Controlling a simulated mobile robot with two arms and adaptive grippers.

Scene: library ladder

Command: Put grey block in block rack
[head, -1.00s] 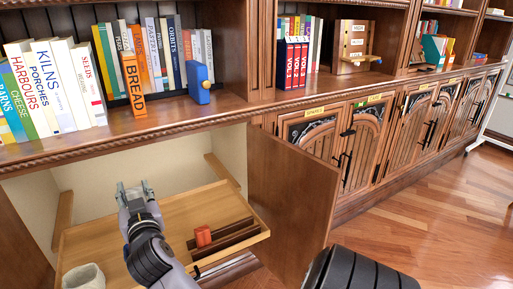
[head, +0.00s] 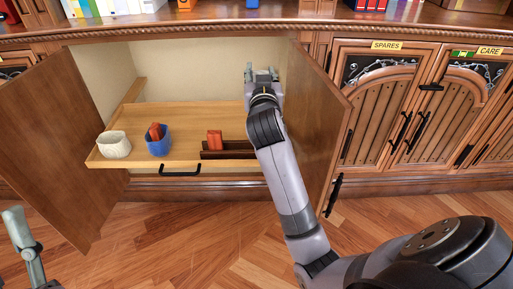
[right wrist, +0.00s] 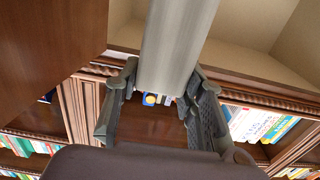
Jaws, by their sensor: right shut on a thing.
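In the right wrist view, my right gripper (right wrist: 155,105) is shut on a smooth light-grey block (right wrist: 178,45) held between its two fingers. In the head view, my right gripper (head: 262,72) is inside the open cabinet, above the back right of the pull-out tray. The block is hard to make out there. The dark brown block rack (head: 238,153) lies at the tray's front right, below and in front of this gripper, partly hidden by my arm. A red-orange block (head: 214,140) stands in it. My left gripper (head: 15,217) shows only partly at the lower left.
The wooden tray (head: 195,115) also bears a white cup (head: 115,145) and a blue cup (head: 159,147) with a red block in it. Open doors flank it, the left door (head: 65,150) and the right door (head: 318,130). The tray's back is clear.

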